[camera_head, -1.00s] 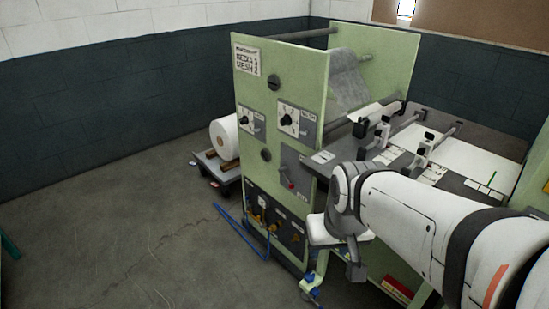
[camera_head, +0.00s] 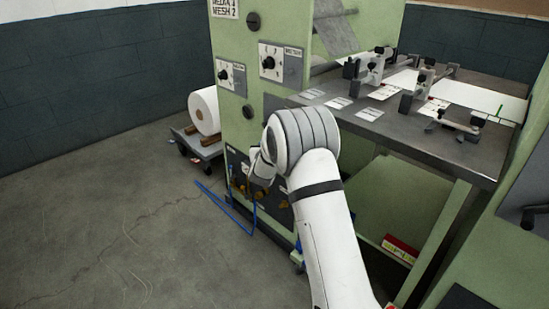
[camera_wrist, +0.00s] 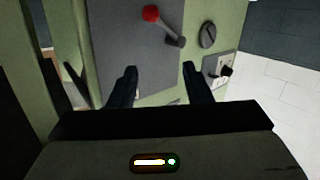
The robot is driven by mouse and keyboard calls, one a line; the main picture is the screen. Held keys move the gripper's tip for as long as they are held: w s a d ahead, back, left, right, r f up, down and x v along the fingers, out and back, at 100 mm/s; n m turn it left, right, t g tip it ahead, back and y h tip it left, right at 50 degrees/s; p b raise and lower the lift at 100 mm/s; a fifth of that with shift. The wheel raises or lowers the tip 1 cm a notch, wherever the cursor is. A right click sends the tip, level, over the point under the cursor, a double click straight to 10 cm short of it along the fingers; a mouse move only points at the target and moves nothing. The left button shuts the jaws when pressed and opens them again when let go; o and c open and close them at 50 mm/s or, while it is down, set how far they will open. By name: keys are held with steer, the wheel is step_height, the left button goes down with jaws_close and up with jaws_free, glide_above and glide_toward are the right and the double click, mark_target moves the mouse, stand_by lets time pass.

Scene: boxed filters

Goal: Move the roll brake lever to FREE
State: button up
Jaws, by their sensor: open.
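The lever (camera_wrist: 166,28) has a red knob and a dark arm. It is mounted on a grey plate (camera_wrist: 120,40) on the green machine panel, at the top of the wrist view. My gripper (camera_wrist: 159,74) is open and empty, its two dark fingers apart and pointing at the plate. The lever is ahead of the fingertips and apart from them. No lettering by the lever is readable.
Round dark knobs on white plates (camera_head: 270,62) sit above on the panel. A grey worktable (camera_head: 440,140) with rods and clamps juts out right of my arm. Blue hose (camera_head: 225,208) and a cart with a white roll (camera_head: 204,110) are at left. Floor at left is clear.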

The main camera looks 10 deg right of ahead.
step_height(320, 180, down, 6)
steer(key=w+h+b, duration=0.2)
steer(key=w+d+t+b, duration=0.1)
steer(key=w+d, duration=0.2)
steer(key=w, duration=0.4)
steer(key=shift+d+m, duration=0.3)
steer(key=shift+m, duration=0.1)
steer(key=shift+r, duration=0.1)
jaws_close()
